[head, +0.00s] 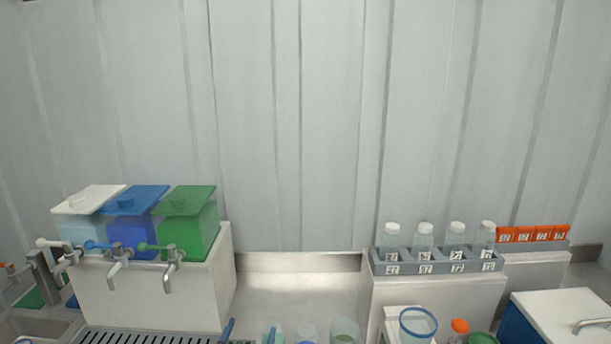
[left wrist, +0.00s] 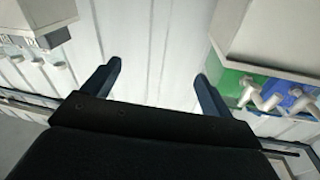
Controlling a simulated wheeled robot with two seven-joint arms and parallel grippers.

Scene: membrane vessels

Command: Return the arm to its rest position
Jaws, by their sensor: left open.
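My left gripper (left wrist: 154,86) shows in the left wrist view as two dark blue fingers spread wide apart. Nothing is between the fingers; the pale ribbed wall shows behind the gap. In this tilted, upside-down view the taps and the green and blue tanks are to the right of the fingers, apart from them. In the head view I cannot clearly make out the left gripper. My right gripper is in neither view.
White, blue and green tanks (head: 188,229) with taps stand on a white block (head: 210,290) at left. A grey rack (head: 437,269) of capped bottles stands at right. Clear cups (head: 344,331) line the lower edge. The wall area above is free.

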